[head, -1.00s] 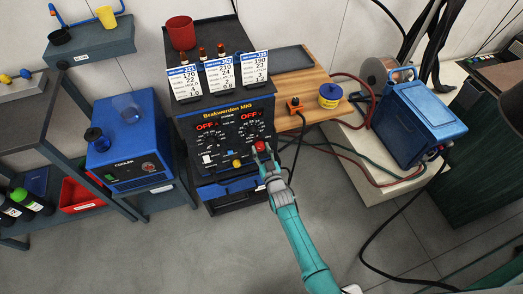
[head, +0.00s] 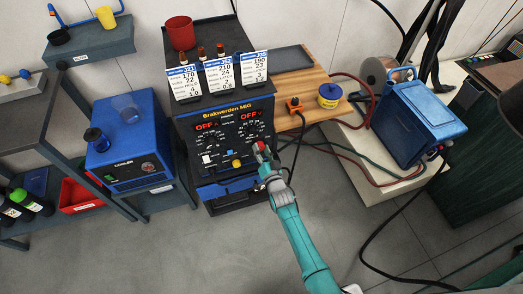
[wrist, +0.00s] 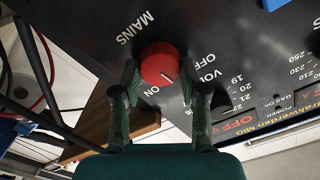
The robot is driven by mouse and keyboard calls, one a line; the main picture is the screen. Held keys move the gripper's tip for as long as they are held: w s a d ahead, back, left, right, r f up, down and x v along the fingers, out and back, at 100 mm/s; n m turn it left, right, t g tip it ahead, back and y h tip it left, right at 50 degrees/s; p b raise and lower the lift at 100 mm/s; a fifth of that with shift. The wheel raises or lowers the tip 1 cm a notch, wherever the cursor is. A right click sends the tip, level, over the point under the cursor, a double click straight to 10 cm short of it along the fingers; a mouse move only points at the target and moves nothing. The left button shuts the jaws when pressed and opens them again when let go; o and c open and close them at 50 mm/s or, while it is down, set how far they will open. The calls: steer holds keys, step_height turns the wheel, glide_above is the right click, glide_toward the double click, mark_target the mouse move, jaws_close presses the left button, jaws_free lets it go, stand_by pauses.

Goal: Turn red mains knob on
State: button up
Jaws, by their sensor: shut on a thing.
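The red mains knob (wrist: 160,62) sits on the black front panel of the welder (head: 226,135). In the wrist view its white pointer line is on its lower edge, between the printed ON and OFF marks. My gripper (wrist: 160,80) has one finger on each side of the knob and is shut on it. In the head view my gripper (head: 264,156) reaches the panel's lower right and partly covers the knob (head: 261,146). Both red displays on the welder read OFF.
A yellow knob (head: 236,163) sits left of my gripper on the panel. Hoses run to the blue box (head: 420,120).

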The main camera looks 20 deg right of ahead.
steer(key=m, duration=0.5)
steer(key=shift+d+m, duration=0.1)
steer(key=shift+m, duration=0.2)
steer(key=m, duration=0.5)
steer(key=shift+f, duration=0.15)
steer(key=shift+m, duration=0.3)
steer(key=o, duration=1.1)
steer(key=s, duration=1.2)
